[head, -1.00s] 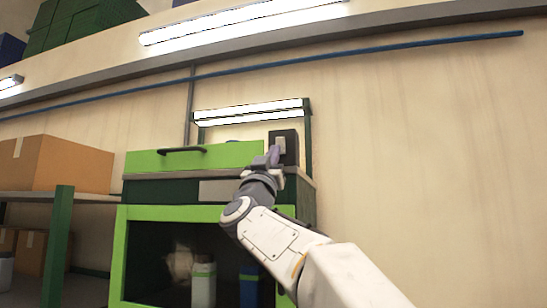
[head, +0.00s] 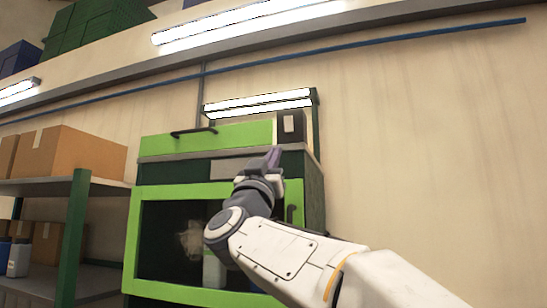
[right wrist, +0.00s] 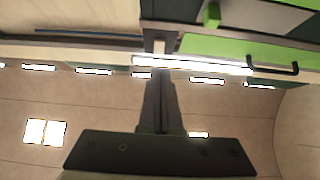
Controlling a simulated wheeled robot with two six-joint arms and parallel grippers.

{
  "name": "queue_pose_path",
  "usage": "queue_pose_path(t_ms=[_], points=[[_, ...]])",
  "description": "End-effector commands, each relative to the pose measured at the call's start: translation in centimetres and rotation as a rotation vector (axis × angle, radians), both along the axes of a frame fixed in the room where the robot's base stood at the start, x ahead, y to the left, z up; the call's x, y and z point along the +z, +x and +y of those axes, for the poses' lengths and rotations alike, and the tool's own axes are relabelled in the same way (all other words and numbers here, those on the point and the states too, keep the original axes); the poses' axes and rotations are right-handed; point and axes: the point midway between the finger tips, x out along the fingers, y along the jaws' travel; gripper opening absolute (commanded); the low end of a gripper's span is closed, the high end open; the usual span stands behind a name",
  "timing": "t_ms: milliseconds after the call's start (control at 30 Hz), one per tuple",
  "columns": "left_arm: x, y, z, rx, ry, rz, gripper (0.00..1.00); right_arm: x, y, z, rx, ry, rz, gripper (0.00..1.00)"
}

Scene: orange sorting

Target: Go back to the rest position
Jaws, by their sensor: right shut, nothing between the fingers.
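My right gripper (head: 273,158) is shut and empty. In the head view it is raised in front of the green cabinet (head: 132,250), just below and left of a small dark box with a pale switch (head: 289,123). In the right wrist view my right gripper (right wrist: 160,92) points at the cabinet's upper part and the lit lamp (right wrist: 190,66). My left gripper is in neither view.
A metal shelf (head: 60,187) with cardboard boxes (head: 75,152) stands left of the cabinet. The cabinet has a green top panel with a black handle (head: 193,132) and a dark window with bottles behind it. The wall (head: 430,150) on the right is bare.

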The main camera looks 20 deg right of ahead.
Motion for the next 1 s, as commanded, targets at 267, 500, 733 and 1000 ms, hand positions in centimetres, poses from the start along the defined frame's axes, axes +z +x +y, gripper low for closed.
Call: queue_pose_path(t_ms=[267, 500, 733, 1000], points=[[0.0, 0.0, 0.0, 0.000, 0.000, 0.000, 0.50, 0.0, 0.0, 0.0, 0.000, 0.000, 0.000, 0.00], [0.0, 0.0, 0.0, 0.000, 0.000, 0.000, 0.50, -2.2, 1.8, 3.4, 0.143, -0.047, 0.080, 0.00], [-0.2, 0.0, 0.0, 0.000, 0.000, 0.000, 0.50, -13.8, 4.4, 14.5, 0.588, -0.143, 0.428, 0.00], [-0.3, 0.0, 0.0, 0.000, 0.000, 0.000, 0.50, -31.9, -0.5, 22.9, 0.958, -0.151, 0.975, 0.00]])
